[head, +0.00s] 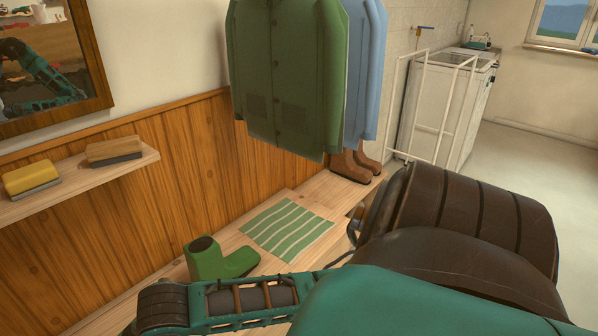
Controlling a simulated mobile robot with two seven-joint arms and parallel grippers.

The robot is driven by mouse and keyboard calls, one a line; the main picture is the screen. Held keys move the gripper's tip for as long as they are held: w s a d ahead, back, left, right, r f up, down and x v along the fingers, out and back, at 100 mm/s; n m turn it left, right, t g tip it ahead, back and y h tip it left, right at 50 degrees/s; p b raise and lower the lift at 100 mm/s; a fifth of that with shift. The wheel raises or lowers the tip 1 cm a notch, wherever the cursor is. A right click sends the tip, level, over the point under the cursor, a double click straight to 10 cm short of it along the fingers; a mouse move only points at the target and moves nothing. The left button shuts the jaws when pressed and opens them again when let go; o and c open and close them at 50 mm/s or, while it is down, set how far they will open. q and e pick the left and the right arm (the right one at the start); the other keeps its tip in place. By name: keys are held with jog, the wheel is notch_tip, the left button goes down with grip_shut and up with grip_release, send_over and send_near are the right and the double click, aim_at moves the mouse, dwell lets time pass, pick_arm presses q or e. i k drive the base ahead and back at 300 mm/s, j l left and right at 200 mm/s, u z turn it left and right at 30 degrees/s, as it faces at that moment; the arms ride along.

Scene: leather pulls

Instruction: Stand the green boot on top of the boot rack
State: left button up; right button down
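The green boot (222,262) stands upright on the pale wooden bench (182,289) along the panelled wall, its dark opening up and its toe to the right. My teal and brown arm parts cross in front of the bench and hide part of it. A white tubular frame (443,110) stands at the back right; I cannot tell whether it or the bench is the boot rack. Neither of my grippers can be made out, and nothing is seen holding the boot.
A green striped mat (287,228) lies on the bench right of the boot. Brown boots (352,164) stand at its far end under a green coat (288,80) and blue coat (368,70). A wall shelf (75,183) holds a yellow brush (31,178) and brown brush (114,151).

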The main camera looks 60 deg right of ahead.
aim_at(323, 197)
jog(key=k+l, duration=0.1)
jog(key=l, duration=0.2)
jog(key=k+l, duration=0.25)
jog(key=l, duration=0.55)
jog(key=k+l, duration=0.1)
jog(key=l, duration=0.5)
jog(key=k+l, duration=0.1)
jog(key=l, duration=0.55)
jog(key=k+l, duration=0.1)
jog(key=l, duration=0.55)
jog(key=k+l, duration=0.1)
jog(key=l, duration=1.15)
jog(key=i+l, duration=0.45)
jog(key=l, duration=0.1)
